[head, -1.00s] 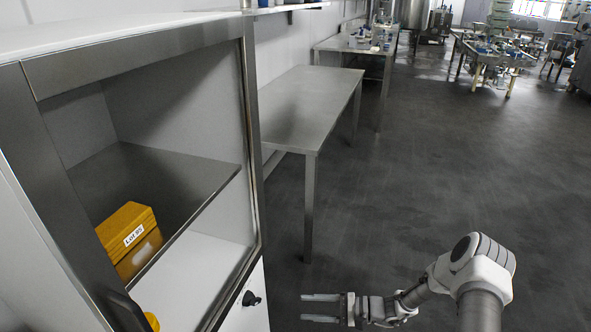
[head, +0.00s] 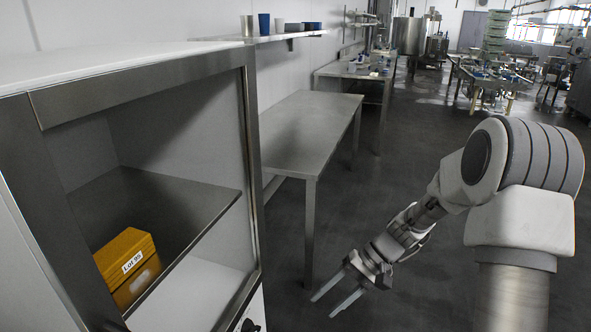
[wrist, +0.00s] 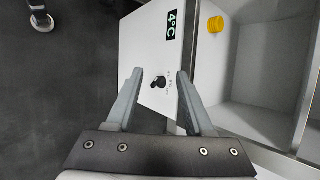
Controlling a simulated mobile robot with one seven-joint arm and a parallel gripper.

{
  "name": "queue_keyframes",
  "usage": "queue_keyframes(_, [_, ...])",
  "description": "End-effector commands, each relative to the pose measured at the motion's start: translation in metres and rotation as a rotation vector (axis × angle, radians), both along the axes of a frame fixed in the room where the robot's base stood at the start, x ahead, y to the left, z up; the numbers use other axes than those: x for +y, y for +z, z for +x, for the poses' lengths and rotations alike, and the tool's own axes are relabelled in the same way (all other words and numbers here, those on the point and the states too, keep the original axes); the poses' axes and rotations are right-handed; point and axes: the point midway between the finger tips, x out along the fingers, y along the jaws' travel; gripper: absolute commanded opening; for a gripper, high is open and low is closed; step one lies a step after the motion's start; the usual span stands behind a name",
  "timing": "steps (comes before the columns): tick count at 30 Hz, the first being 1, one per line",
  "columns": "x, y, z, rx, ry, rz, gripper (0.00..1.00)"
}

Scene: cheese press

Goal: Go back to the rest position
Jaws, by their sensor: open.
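My gripper (head: 338,297) is in the lower middle of the head view, in front of and to the right of the open cabinet (head: 150,68). Its two fingers are apart with nothing between them. In the wrist view my gripper (wrist: 160,100) is also open and empty, facing the cabinet's lower panel (wrist: 150,50) with a black knob (wrist: 158,82) and a "4°C" label. A yellow box (head: 128,265) with a "LOT" label sits on the cabinet's shelf in the head view. A yellow round object (wrist: 215,24) shows inside the cabinet in the wrist view.
A bare steel table (head: 310,135) stands beyond the cabinet along the wall. A wall shelf (head: 265,38) above it holds cups and small items. Vats and more benches are at the back. The dark floor (head: 415,165) right of the table is largely clear.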

Motion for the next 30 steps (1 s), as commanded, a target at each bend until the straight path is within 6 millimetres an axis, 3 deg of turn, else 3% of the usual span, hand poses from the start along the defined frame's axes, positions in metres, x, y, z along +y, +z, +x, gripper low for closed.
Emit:
queue_keyframes(3, [-0.004,0.026,-0.010,-0.048,0.032,-0.081,0.53])
queue_keyframes(15, [-0.018,0.099,-0.051,-0.207,0.094,-0.326,0.53])
queue_keyframes(30, [-0.039,0.170,-0.114,-0.449,0.098,-0.578,0.53])
